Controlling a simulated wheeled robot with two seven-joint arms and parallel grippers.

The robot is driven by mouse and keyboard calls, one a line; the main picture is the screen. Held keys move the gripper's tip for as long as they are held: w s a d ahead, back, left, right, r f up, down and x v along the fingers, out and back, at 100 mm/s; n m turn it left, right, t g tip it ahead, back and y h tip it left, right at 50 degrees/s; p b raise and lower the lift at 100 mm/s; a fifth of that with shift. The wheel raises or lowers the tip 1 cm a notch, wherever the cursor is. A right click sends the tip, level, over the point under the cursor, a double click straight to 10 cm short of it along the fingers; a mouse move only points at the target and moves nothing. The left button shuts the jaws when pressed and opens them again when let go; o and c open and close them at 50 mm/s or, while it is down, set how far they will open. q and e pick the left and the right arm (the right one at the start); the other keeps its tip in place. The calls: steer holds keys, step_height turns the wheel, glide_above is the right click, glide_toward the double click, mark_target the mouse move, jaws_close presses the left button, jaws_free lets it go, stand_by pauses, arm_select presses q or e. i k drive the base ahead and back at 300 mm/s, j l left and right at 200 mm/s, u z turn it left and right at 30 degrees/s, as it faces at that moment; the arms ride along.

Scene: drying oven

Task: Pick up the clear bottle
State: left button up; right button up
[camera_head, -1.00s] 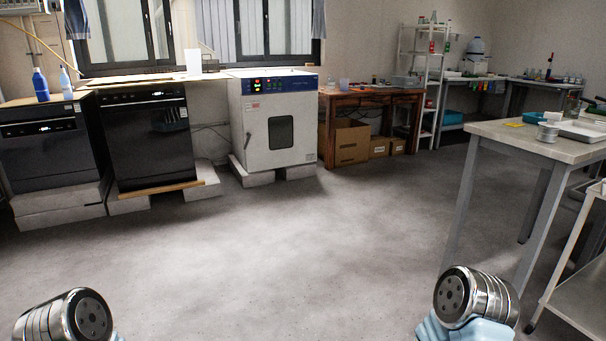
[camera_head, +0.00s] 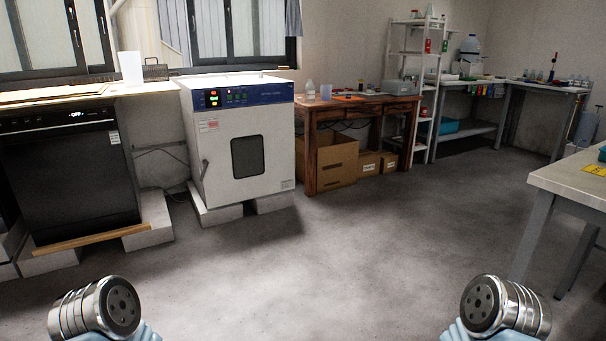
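A small clear bottle (camera_head: 310,90) stands upright on the left end of the brown wooden table (camera_head: 360,106), just right of the white drying oven. It is far off and small in the head view. A small clear cup or beaker (camera_head: 326,92) stands beside it on its right. Silver round parts of my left arm and my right arm show at the bottom left and bottom right corners. No gripper fingers show, and both arms are far from the bottle.
The white drying oven (camera_head: 240,150) stands on blocks left of the table. Cardboard boxes (camera_head: 328,160) sit under the table. A light-topped table (camera_head: 575,182) juts in at right. A white shelf rack (camera_head: 418,80) stands behind. The grey floor between is clear.

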mark_target(309, 88)
steer(key=i, duration=2.9)
